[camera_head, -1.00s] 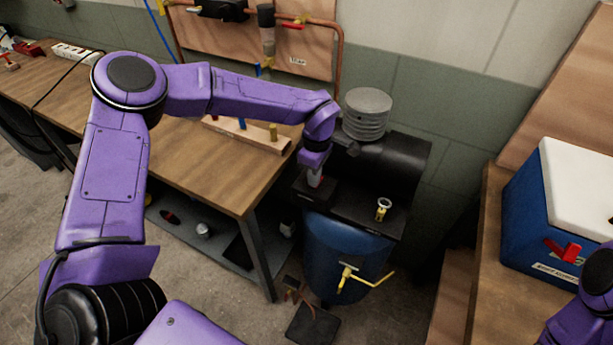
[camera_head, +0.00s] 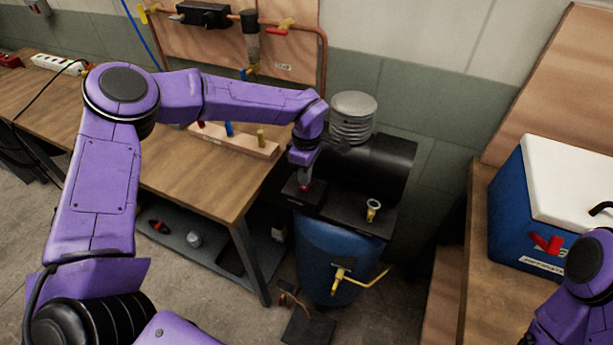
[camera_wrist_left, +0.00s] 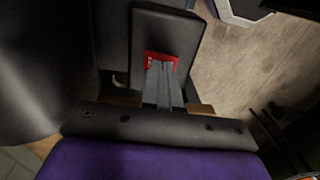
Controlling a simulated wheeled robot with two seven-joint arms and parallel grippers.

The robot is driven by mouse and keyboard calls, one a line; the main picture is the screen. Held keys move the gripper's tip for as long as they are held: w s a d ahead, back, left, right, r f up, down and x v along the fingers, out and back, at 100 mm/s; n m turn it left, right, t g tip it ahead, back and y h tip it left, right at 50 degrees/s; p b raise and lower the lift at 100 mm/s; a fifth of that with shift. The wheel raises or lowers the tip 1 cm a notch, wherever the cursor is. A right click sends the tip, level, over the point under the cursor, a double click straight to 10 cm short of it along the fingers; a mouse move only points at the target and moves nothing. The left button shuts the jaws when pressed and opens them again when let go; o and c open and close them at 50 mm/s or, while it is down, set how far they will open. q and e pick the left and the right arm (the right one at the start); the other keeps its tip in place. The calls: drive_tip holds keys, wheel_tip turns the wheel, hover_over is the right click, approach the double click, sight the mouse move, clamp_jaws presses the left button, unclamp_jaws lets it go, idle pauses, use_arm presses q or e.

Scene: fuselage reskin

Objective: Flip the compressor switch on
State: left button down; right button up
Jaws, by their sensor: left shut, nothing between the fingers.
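The compressor has a blue tank (camera_head: 335,262), a black motor body (camera_head: 375,165) and a ribbed grey cylinder (camera_head: 353,117) on top. A black switch box sits at its left end (camera_head: 304,196), and it also shows in the left wrist view (camera_wrist_left: 180,30). A red switch (camera_wrist_left: 160,61) is on the box face. My left gripper (camera_head: 305,184) is shut and empty, with its fingertips at the red switch. In the left wrist view the fingers (camera_wrist_left: 162,75) overlap the switch and partly hide it; I cannot tell its position. Of my right arm, only a purple part shows at the lower right; its gripper is out of view.
A wooden workbench (camera_head: 190,175) stands left of the compressor, with a pegged wooden block (camera_head: 238,140) on it. A blue cooler (camera_head: 515,220) with a white lid sits on a bench at the right. Copper pipes (camera_head: 323,75) run on the wall board behind.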

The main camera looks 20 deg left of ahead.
use_arm(q)
wheel_tip(320, 180, up, 10)
drive_tip(key=b, duration=0.1)
drive_tip(key=shift+w+b, duration=0.35)
drive_tip(key=shift+b, duration=0.05)
use_arm(e)
wheel_tip(320, 180, down, 2)
use_arm(q)
drive_tip(key=shift+d, duration=0.1)
